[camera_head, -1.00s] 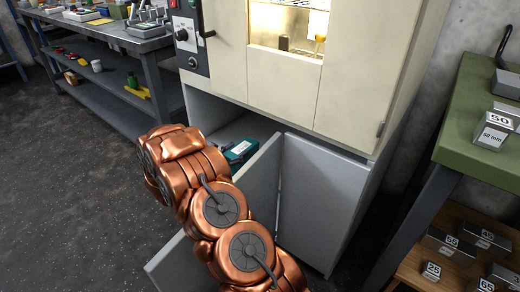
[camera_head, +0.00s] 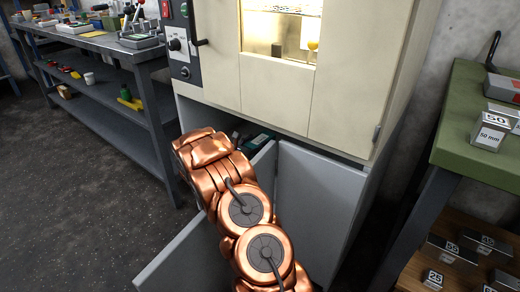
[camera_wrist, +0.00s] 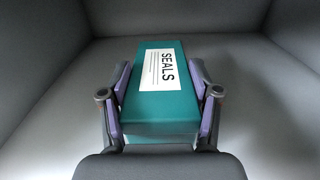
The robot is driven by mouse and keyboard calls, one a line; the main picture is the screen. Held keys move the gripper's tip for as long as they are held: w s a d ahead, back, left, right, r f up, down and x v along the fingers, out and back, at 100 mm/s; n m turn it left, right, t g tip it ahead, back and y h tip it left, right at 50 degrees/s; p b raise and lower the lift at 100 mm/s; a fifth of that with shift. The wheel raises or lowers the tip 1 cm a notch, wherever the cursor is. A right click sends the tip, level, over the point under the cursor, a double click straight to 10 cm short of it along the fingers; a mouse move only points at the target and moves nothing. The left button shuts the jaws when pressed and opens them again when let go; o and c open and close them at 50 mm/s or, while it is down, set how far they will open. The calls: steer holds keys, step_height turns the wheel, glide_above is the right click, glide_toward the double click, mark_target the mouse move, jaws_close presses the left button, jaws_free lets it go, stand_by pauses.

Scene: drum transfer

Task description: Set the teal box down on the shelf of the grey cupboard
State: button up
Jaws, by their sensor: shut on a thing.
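The teal box (camera_wrist: 160,105) has a white label reading SEALS. In the wrist view my gripper (camera_wrist: 162,95) is shut on it, with one finger on each long side. The box is inside the grey cupboard (camera_head: 318,205), above or on its grey shelf (camera_wrist: 255,125); I cannot tell whether its underside touches. In the head view only a small part of the box (camera_head: 262,139) shows behind my copper arm, and my gripper is mostly hidden. The cupboard doors stand open.
A cream machine (camera_head: 275,85) with a lit window stands above the cupboard. At the left is a grey workbench (camera_head: 120,60) with tools. At the right is a green-topped bench (camera_head: 460,125) with labelled metal blocks. Grey inner walls surround the box in the wrist view, with free room around it.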

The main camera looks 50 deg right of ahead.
steer(key=shift+w+d, duration=0.15)
steer(key=shift+d, duration=1.3)
steer(key=shift+f+b, duration=0.85)
steer(key=shift+f, duration=1)
steer(key=o, duration=1.5)
steer(key=shift+a, duration=0.15)
steer(key=shift+s+a+r+p, duration=0.15)
steer(key=shift+a+p, duration=0.25)
steer(key=shift+a, duration=1.55)
steer(key=shift+s+a+f+p, duration=0.15)
steer(key=shift+a+p, duration=0.25)
steer(key=shift+a, duration=1.55)
steer(key=shift+s+a+r+p, duration=0.15)
steer(key=shift+a+p, duration=0.25)
steer(key=shift+a, duration=1.55)
